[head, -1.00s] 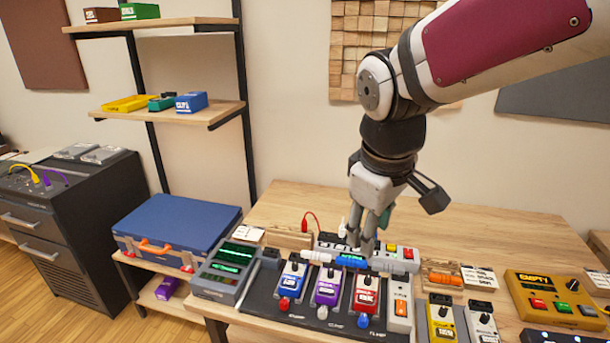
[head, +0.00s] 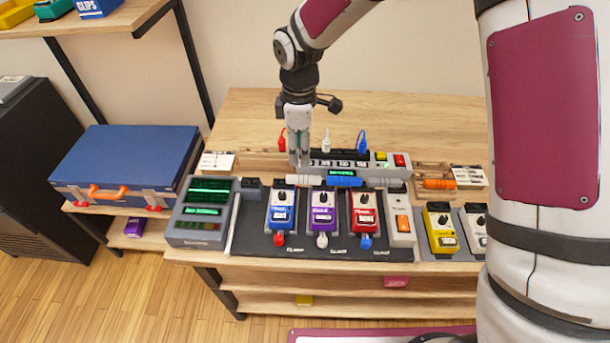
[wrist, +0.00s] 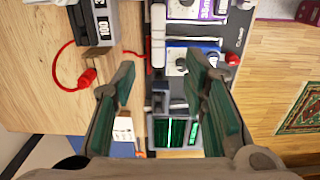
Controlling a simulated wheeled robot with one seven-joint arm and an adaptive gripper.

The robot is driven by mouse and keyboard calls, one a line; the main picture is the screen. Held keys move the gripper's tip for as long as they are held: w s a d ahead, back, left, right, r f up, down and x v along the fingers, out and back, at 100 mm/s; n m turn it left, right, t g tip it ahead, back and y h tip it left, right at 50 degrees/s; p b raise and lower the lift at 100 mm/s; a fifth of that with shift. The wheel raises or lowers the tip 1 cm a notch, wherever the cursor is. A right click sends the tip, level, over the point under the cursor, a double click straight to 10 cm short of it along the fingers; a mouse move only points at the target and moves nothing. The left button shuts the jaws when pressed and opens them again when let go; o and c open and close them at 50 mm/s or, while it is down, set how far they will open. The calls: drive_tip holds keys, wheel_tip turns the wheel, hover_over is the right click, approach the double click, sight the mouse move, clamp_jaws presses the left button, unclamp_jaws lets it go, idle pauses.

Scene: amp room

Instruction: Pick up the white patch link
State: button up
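A white patch link (head: 304,180), a short pale bar, lies level behind the blue pedal, left of a blue link (head: 345,181). My gripper (head: 299,160) points down just behind and above the white link. Its two green-padded fingers are apart in the wrist view (wrist: 160,80), with nothing held between them. I cannot tell the exact height of the fingertips over the link.
Red, white (head: 326,142) and blue (head: 361,141) plugs stand behind, close to my fingers. Blue (head: 281,213), purple (head: 322,212) and red (head: 365,212) pedals sit in front. An orange link (head: 438,184) lies in a wooden holder at right. The tabletop behind is clear.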

hover_over(304, 177)
drive_tip(key=f, duration=0.3)
drive_tip(key=a+f, duration=0.1)
drive_tip(key=f, duration=0.1)
drive_tip(key=shift+s+f+p, duration=0.2)
drive_tip(key=shift+s+p, duration=0.05)
drive_tip(key=shift+p, duration=0.05)
drive_tip(key=f, duration=0.2)
drive_tip(key=d+f+p, duration=0.1)
drive_tip(key=f, duration=0.1)
drive_tip(key=shift+w, duration=0.1)
drive_tip(key=shift+f, duration=0.6)
drive_tip(key=shift+w+f, duration=0.1)
drive_tip(key=shift+f, duration=0.1)
clamp_jaws()
